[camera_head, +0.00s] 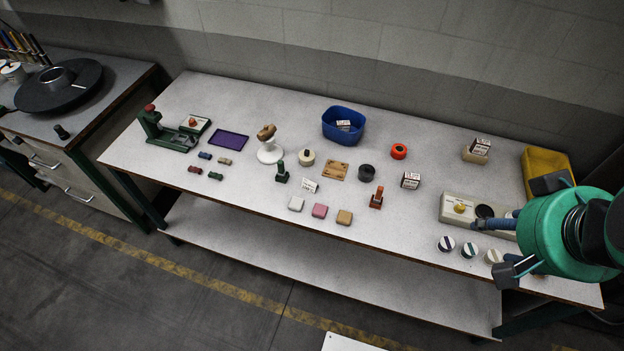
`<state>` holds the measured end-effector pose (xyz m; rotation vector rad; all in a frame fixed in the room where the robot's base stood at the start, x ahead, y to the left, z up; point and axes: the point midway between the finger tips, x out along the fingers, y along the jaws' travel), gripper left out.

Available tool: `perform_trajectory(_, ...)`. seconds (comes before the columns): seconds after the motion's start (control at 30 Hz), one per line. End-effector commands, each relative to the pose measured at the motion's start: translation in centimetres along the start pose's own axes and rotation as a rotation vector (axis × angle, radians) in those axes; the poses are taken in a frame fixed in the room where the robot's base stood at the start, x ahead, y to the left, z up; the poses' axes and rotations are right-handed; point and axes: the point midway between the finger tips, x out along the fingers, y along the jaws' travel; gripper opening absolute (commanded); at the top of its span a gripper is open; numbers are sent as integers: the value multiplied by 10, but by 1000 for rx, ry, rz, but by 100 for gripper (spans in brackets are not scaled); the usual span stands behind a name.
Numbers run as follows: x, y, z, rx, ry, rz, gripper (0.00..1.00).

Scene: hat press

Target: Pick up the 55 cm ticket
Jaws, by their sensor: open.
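Several small white tickets or labelled blocks with dark print show on the table, and the print is too small to read, so I cannot tell which is the 55 cm one. One ticket (310,186) stands tilted near the middle. A printed block (411,181) sits right of the middle. Another printed piece (480,147) rests on a tan block at the back right. One more (344,125) lies inside the blue bin (343,138). My gripper (530,228) is open over the table's right end, apart from all of these. It hides part of that end.
The front left of the table is clear.

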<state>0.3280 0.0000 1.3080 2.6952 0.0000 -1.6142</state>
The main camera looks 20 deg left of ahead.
Motion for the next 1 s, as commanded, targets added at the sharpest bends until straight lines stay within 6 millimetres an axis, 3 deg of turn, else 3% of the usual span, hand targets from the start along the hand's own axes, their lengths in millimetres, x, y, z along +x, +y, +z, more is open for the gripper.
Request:
perform_trajectory(0.77, 0, 0, 0, 0, 0, 0, 57)
perform_trajectory(1.0, 3, -5, -12, -33, -13, -8, 57)
